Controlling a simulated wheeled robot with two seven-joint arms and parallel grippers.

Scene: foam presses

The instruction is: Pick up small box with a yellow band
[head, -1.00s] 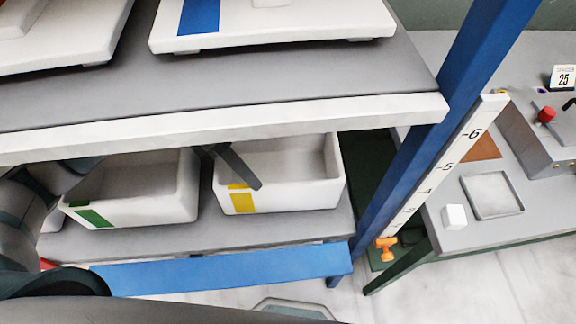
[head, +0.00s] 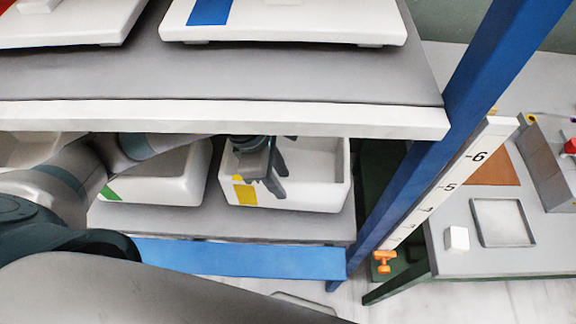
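The small white box with a yellow band (head: 315,195) stands on the lower shelf, under the edge of the upper shelf. Its yellow band is on the left part of its front wall. My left gripper (head: 281,182) is at the box's front rim, pointing down, with its two dark fingers apart. One finger overlaps the front wall and the other shows over the inside. I cannot tell whether they touch the wall. The back of the box is partly hidden by the upper shelf. My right gripper is out of view.
A white box with a green band (head: 180,182) stands to the left, partly behind my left arm. The upper shelf (head: 300,118) overhangs closely. A blue post (head: 430,150) rises on the right. A side table (head: 470,255) holds a white cube (head: 457,238) and a tray (head: 530,232).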

